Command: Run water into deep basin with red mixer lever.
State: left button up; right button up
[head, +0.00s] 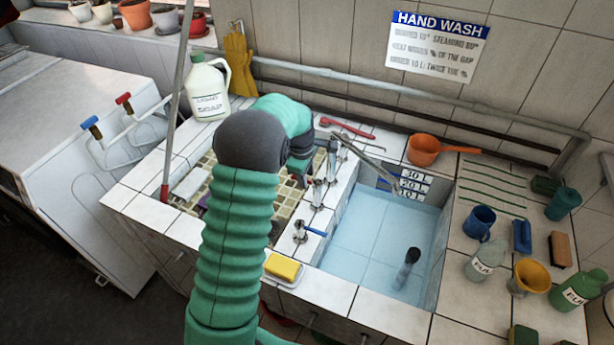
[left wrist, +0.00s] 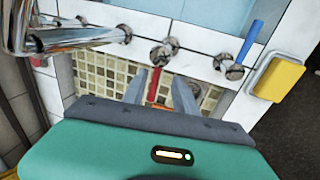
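The deep basin (head: 432,225) is pale blue inside, with depth plates on its far wall and a dark upright piece near its floor. A chrome spout (head: 367,155) reaches toward its far end; in the left wrist view the spout (left wrist: 80,38) is at upper left. The red mixer lever (left wrist: 154,84) shows in the left wrist view, pointing down from its chrome valve. My left gripper (left wrist: 160,90) is open, with one finger on each side of the red lever; contact cannot be told. In the head view my left arm mostly hides this gripper (head: 298,178). My right gripper is not in view.
A blue lever (head: 314,232) sits on the divider near a yellow sponge (head: 283,266). A shallow tiled basin (head: 205,183) lies left, partly behind my arm. An orange pan (head: 425,149) is behind the deep basin. Mugs and bottles crowd the right ledge.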

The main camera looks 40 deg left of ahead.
pick_arm(q)
jog(key=shift+h, duration=0.3)
jog(key=a+f, duration=0.1)
jog(key=a, duration=0.2)
jog(key=a+f, duration=0.1)
jog(key=shift+w+a+f, duration=0.15)
jog(key=shift+a+f, duration=0.05)
jog(key=shift+f, duration=0.1)
jog(key=shift+a, duration=0.1)
jog(key=shift+c, duration=1.1)
jog(key=d, duration=0.1)
jog(key=d+r, duration=0.1)
jog(key=shift+d, duration=0.3)
grip_shut()
jog(key=shift+d, duration=0.15)
jog(key=shift+a, duration=0.35)
jog(key=shift+f, duration=0.1)
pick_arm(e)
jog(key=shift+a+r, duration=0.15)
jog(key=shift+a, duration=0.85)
pick_arm(q)
jog(key=shift+s+a, duration=0.15)
jog(key=shift+s, duration=0.1)
